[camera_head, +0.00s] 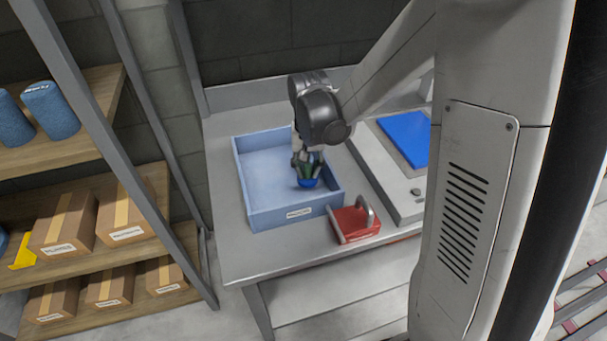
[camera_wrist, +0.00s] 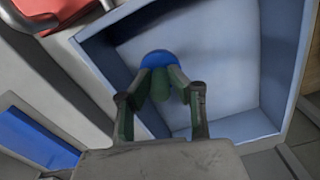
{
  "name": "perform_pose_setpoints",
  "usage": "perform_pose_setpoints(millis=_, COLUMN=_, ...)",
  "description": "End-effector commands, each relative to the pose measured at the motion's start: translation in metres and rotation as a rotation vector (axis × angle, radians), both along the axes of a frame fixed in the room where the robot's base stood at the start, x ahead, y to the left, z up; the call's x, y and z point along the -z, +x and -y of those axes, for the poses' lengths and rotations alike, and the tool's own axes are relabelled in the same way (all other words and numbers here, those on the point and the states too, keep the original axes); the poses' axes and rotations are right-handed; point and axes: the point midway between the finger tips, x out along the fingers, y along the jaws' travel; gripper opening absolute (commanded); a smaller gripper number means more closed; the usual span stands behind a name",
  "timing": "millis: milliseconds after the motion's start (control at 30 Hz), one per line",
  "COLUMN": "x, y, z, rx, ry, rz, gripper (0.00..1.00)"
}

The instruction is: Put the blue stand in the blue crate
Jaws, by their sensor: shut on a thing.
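The blue crate (camera_head: 262,217) is an open, light blue box with a white label, standing on the grey table. The blue stand (camera_head: 308,183) shows as a small round blue base with a green part above it. It also shows in the wrist view (camera_wrist: 160,58). My gripper (camera_head: 305,163) points down inside the crate's outline, near its right side. In the wrist view my gripper (camera_wrist: 160,90) is shut on the green part of the stand, with the blue base beyond the fingertips. I cannot tell whether the base touches the crate floor. The rest of the crate looks empty.
A red container with a metal handle (camera_head: 355,221) stands close to the crate's front right corner. A grey unit with a blue panel (camera_head: 405,138) is to the right. Shelves with cardboard boxes (camera_head: 65,220) and blue rolls (camera_head: 50,110) stand at the left.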

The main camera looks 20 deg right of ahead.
Motion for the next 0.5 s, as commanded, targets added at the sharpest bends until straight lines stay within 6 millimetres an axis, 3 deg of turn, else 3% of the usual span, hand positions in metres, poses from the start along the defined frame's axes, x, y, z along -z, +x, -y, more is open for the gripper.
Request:
perform_pose_setpoints(millis=267, x=0.011, y=0.01, z=-0.001, rx=0.0, ry=0.0, rz=0.0, gripper=0.0)
perform_pose_setpoints(millis=500, x=0.041, y=0.01, z=-0.001, rx=0.0, ry=0.0, rz=0.0, gripper=0.0)
